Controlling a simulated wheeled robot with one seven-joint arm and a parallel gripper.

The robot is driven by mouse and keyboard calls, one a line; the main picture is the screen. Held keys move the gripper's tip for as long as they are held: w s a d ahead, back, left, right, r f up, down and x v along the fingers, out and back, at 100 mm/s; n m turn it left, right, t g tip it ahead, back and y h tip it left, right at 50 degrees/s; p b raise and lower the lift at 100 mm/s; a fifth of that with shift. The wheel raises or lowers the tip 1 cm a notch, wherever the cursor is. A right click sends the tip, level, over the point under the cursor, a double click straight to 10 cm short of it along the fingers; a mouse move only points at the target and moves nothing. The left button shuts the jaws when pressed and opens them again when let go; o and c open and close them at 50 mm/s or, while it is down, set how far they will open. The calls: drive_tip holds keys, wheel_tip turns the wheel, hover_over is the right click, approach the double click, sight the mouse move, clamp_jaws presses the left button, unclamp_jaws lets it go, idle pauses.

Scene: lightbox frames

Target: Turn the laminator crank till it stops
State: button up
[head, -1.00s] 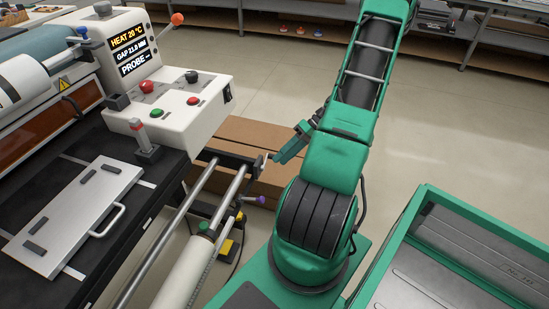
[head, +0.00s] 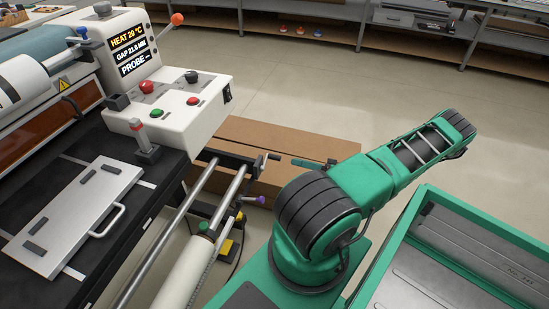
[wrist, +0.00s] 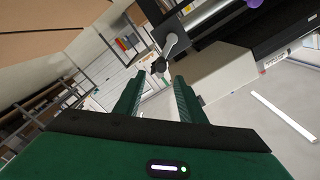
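The laminator (head: 190,105) is a white machine with a control box at the left of the head view. A small dark crank (head: 267,160) sits at the end of the frame bars below the box. In the wrist view the crank (wrist: 172,44) is a grey arm ending in a dark grip, which shows just ahead of and between the fingertips. My gripper (wrist: 159,78) is open with nothing held between its fingers. In the head view only a green part of my gripper (head: 308,163) shows, just right of the crank; my arm hides the rest.
Brown cardboard boxes (head: 290,140) lie on the floor behind the crank. An orange-knobbed lever (head: 177,19) stands on the laminator. A metal plate with a handle (head: 75,215) lies on the black table. Open floor (head: 330,85) stretches behind my arm.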

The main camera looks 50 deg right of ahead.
sight(275, 157)
drive_tip(key=x, duration=1)
drive_tip(key=shift+w+a, duration=0.1)
drive_tip(key=shift+w, duration=0.05)
drive_tip(key=shift+c, duration=0.6)
clamp_jaws()
